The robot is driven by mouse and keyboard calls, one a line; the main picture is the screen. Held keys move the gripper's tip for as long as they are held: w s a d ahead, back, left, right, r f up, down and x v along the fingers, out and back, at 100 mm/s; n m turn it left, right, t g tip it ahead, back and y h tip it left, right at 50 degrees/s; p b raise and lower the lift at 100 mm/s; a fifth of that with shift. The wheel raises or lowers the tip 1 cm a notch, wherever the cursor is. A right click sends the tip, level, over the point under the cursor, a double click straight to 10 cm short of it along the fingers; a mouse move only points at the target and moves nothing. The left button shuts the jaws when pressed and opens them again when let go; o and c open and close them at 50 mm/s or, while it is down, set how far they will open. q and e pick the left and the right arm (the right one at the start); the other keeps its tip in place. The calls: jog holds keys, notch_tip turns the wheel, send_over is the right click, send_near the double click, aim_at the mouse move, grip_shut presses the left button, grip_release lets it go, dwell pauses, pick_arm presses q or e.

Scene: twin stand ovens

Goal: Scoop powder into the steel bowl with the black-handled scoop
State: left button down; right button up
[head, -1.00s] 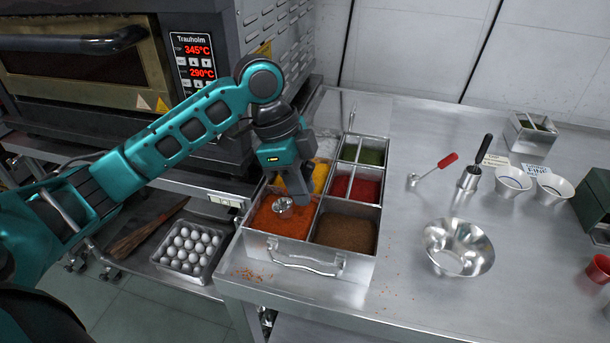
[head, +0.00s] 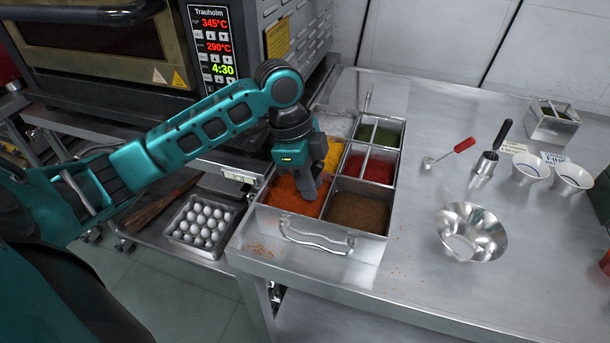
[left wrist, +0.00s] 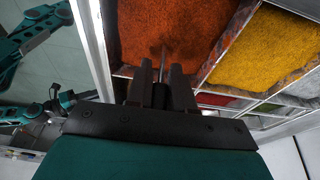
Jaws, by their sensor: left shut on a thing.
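My left gripper (head: 312,196) points down into the divided steel container, over the orange powder (head: 288,198). It is shut on the scoop's handle, a dark piece between the fingers in the left wrist view (left wrist: 159,96), with a thin shaft running toward the orange powder (left wrist: 180,30). The scoop's bowl is hidden; I cannot tell how deep it sits. The steel bowl (head: 472,232) stands upright on the steel table to the right, apart from the container, with a bright, bare-looking inside. My right gripper is not seen.
Yellow (head: 333,155), red (head: 378,170), green (head: 380,133) and brown (head: 358,210) powders fill neighbouring compartments. A red-handled scoop (head: 449,154), a black-handled steel utensil (head: 487,160) and white cups lie behind the bowl. Table between container and bowl is mostly clear.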

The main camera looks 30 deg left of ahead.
aim_at(322, 164)
pick_arm(q)
jog(key=shift+s+a+r, duration=0.1)
jog(key=shift+a+r, duration=0.05)
jog(key=shift+a, duration=0.2)
jog(key=shift+w+d+r+y, duration=0.2)
jog(key=shift+d+r+y, duration=0.5)
jog(key=shift+r, duration=0.3)
jog(key=shift+g+y, duration=0.4)
jog(key=shift+y, duration=0.3)
jog(key=shift+w+d+r, duration=0.1)
jog(key=shift+d+r, duration=0.1)
jog(key=shift+r, duration=0.65)
jog(key=shift+d+r, duration=0.25)
jog(key=shift+r, duration=0.65)
jog(key=shift+w+d+r, duration=0.1)
jog(key=shift+d+r, duration=0.1)
jog(key=shift+r, duration=0.65)
jog(key=shift+s, duration=0.1)
